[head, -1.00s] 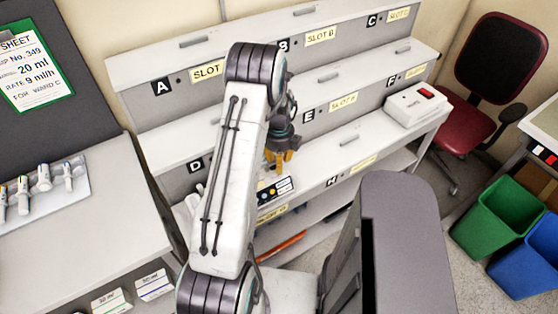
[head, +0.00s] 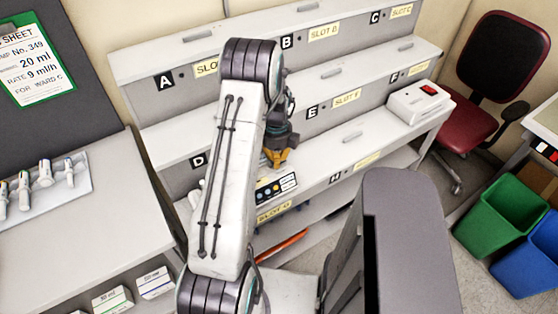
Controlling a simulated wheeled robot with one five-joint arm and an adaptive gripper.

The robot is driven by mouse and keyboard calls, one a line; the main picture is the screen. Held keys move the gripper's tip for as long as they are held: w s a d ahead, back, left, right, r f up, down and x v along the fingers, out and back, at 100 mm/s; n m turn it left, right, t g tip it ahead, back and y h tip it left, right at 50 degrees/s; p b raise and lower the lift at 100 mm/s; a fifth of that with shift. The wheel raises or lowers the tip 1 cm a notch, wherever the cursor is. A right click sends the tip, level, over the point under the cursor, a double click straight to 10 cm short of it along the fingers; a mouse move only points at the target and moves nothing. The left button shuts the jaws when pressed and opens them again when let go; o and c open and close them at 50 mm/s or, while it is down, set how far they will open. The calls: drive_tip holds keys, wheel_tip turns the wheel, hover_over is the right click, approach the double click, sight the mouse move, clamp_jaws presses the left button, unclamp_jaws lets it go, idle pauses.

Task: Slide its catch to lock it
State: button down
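A pump (head: 276,187) with a dark front panel and coloured buttons sits on the lowest step of the grey rack, in the slot labelled SLOT G (head: 274,213). My arm hides its left part. My gripper (head: 276,162), with orange-yellow fingertips, points down just above and behind the pump's front panel. I cannot tell whether it touches the pump, and its finger gap is not clear.
The stepped rack has lettered slots. A white box with a red top patch (head: 420,102) stands at its right end. A counter (head: 80,230) with a tray of syringes (head: 42,187) is at left. Green (head: 492,222) and blue (head: 525,255) bins and a red chair (head: 470,130) are at right.

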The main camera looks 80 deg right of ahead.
drive_tip(key=shift+a, duration=0.1)
drive_tip(key=c, duration=1.2)
unclamp_jaws()
drive_tip(key=shift+c, duration=0.2)
wheel_tip(320, 180, up, 12)
idle(0.6)
